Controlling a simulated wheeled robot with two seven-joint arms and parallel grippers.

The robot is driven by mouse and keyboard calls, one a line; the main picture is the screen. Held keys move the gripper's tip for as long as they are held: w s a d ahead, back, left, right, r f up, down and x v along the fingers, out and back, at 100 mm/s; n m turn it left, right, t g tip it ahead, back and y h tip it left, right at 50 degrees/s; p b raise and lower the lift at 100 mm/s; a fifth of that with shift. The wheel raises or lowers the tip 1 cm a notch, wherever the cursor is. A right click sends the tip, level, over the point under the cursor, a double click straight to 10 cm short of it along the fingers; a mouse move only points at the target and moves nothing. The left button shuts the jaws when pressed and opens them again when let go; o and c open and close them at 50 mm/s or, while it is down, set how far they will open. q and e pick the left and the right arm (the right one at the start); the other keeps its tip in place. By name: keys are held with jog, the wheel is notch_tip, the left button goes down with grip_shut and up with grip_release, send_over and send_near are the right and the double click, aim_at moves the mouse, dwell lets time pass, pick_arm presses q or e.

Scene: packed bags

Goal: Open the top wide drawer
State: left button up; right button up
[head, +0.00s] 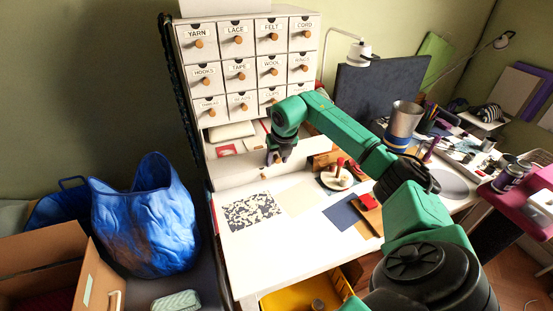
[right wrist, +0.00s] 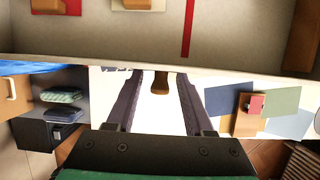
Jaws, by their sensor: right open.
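The cabinet (head: 249,22) stands at the back of the white table. Its top wide drawer (head: 235,177), below the small labelled drawers, stands pulled out, with its inside showing over the front panel. The right wrist view also looks down into this drawer (right wrist: 120,42). My right gripper (head: 277,157) is at the drawer's front, its two fingers apart. The wooden knob (right wrist: 160,83) sits between the open fingers in the right wrist view; I cannot tell whether either finger touches it. My left gripper is not in view.
A patterned sheet (head: 252,211) and a blue sheet (head: 342,215) lie on the table (head: 275,250) before the drawer. A round dish (head: 337,180) stands to the right. A blue bag (head: 145,220) and open cardboard box (head: 45,262) are at left. A yellow bin (head: 300,293) is in front.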

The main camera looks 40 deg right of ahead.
grip_shut()
jog(key=shift+s+a+f, duration=0.1)
jog(key=shift+s, duration=0.25)
grip_release()
jog(key=shift+s, duration=0.1)
jog(key=shift+s+r+p, duration=0.1)
jog(key=shift+r+p, duration=0.2)
jog(key=shift+r, duration=0.4)
jog(key=p+v, duration=0.1)
jog(key=v, duration=0.2)
jog(key=shift+s+r+p, duration=0.15)
jog(key=shift+p, duration=0.25)
jog(key=shift+a, duration=0.1)
